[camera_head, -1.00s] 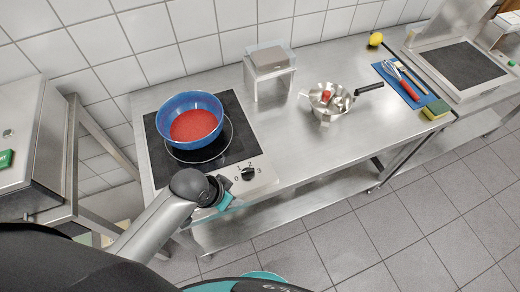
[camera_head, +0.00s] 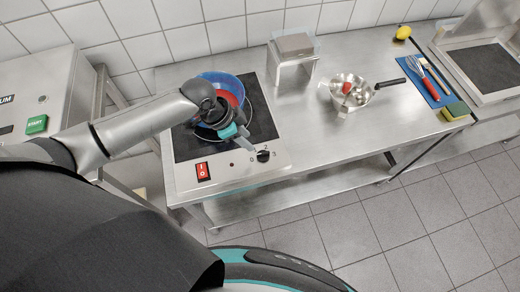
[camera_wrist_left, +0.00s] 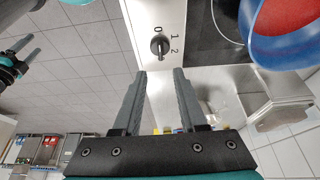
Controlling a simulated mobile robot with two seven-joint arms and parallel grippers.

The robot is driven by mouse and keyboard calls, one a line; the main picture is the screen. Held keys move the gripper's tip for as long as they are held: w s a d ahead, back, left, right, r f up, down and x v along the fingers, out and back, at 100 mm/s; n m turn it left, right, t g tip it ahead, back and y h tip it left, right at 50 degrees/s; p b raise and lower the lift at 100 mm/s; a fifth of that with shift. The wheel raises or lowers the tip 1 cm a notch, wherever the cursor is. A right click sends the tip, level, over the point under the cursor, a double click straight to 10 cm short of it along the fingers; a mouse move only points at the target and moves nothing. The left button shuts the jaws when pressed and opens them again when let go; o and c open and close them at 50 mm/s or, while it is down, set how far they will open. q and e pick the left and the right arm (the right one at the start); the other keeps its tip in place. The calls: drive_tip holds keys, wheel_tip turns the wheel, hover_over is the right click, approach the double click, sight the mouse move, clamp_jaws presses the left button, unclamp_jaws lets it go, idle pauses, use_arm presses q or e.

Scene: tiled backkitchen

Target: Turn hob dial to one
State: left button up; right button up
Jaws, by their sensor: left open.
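The black hob dial (camera_head: 263,155) is on the front right of the hob's steel panel, with 0, 1 and 2 marked around it. In the left wrist view the dial (camera_wrist_left: 159,46) is just beyond the fingertips, its bar in line with the 0. My left gripper (camera_wrist_left: 160,72) is open and empty. Its fingers are apart from the dial. In the head view my left gripper (camera_head: 243,143) is above the hob panel, just left of the dial. Part of what looks like my right gripper (camera_wrist_left: 24,48) shows at the left of the wrist view; its jaw state is unclear.
A blue bowl with red contents (camera_head: 222,84) stands on the black hob plate (camera_head: 262,122), partly hidden by my arm. A red switch (camera_head: 203,171) is on the panel's left. A steel pan (camera_head: 350,91) and a small stand (camera_head: 293,59) are on the counter to the right.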

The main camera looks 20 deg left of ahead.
sight(262, 154)
use_arm(q)
drive_tip(key=b+x, duration=0.1)
drive_tip(key=x, duration=0.9)
drive_tip(key=shift+f+b, duration=0.2)
drive_tip(key=shift+b, duration=0.1)
clamp_jaws()
